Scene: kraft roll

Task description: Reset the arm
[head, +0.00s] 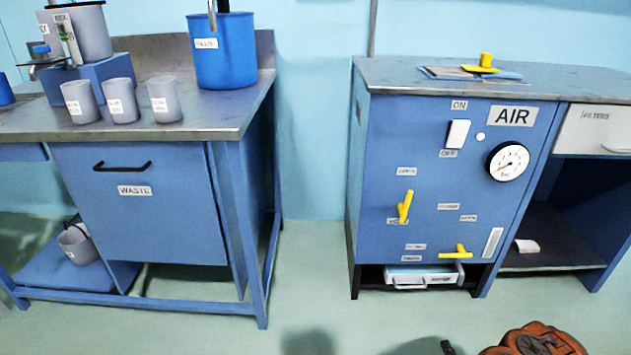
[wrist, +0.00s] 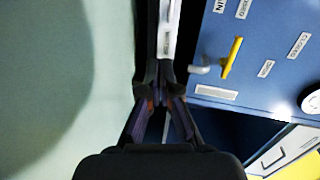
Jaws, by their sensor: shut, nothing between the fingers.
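My gripper (wrist: 160,85) shows in the wrist view with its dark fingers together and nothing between them. It is in front of the lower part of the blue air cabinet (wrist: 265,25), near the white drawer (wrist: 168,30) in the dark base. I cannot tell whether the fingertips touch the drawer. In the head view the fingers are not clearly visible; the air cabinet (head: 380,150) stands right of centre, and its low drawer (head: 420,273) sticks out slightly.
Yellow levers (head: 405,206) (head: 456,251) and a gauge (head: 507,161) are on the cabinet front. An open shelf bay (head: 550,240) is at right. A bench (head: 150,200) with cups and a blue pot (head: 222,55) stands at left. Floor (head: 320,270) between them is clear.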

